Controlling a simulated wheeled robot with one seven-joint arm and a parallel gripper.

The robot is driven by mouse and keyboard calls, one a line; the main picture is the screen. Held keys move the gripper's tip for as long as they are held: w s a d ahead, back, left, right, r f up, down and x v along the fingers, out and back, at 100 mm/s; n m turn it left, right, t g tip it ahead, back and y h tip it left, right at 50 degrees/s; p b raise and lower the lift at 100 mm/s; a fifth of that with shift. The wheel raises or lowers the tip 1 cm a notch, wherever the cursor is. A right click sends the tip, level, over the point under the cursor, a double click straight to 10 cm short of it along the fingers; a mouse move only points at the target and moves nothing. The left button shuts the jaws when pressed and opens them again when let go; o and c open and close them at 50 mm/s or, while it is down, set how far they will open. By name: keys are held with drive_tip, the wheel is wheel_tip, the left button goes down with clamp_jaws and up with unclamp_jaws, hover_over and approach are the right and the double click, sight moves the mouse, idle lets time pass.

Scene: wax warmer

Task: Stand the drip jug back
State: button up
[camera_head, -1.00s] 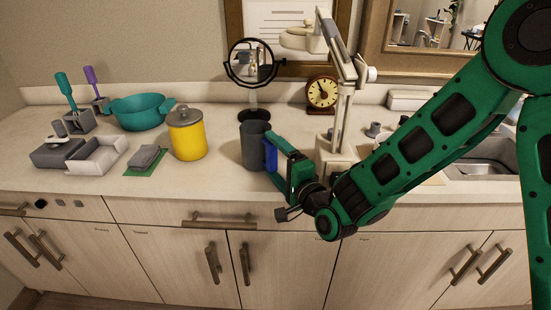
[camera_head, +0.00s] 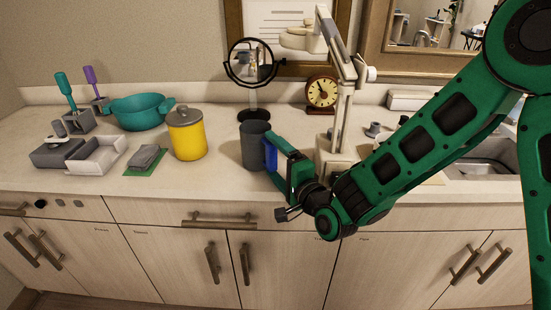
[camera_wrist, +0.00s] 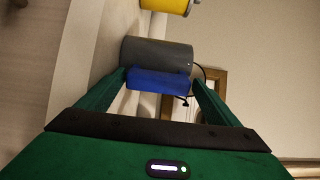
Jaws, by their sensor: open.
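The drip jug, a dark grey cylinder (camera_head: 254,147) with a blue handle (camera_head: 270,155), stands upright on the counter near its front edge, right of the yellow canister. It also shows in the wrist view as a grey body (camera_wrist: 165,54) with the blue handle (camera_wrist: 159,81) facing me. My gripper (camera_head: 276,156) is at the handle side of the jug. In the wrist view my gripper (camera_wrist: 160,88) is open, with one finger on each side of the blue handle. I cannot tell whether either finger touches it.
A yellow canister (camera_head: 187,138) stands left of the jug. A round mirror (camera_head: 251,64) on a dark base is behind it, and a white stand (camera_head: 337,150) is close to the right of my gripper. A teal pot (camera_head: 139,112) and grey trays (camera_head: 96,156) are further left.

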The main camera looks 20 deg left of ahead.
drive_tip(key=shift+d+f, duration=0.1)
drive_tip(key=shift+d, duration=0.05)
drive_tip(key=shift+s+d+r, duration=0.25)
drive_tip(key=shift+s+r, duration=0.05)
drive_tip(key=shift+r, duration=0.2)
drive_tip(key=shift+s+d+r, duration=0.25)
drive_tip(key=shift+r, duration=0.2)
drive_tip(key=shift+w+a+f, duration=0.15)
drive_tip(key=shift+w+a+f, duration=0.1)
drive_tip(key=shift+a+f, duration=0.05)
drive_tip(key=shift+f, duration=0.05)
drive_tip(key=shift+w+a+f, duration=0.3)
drive_tip(key=shift+a+f, duration=0.05)
drive_tip(key=shift+f, duration=0.15)
drive_tip(key=shift+f, duration=0.15)
idle(1.2)
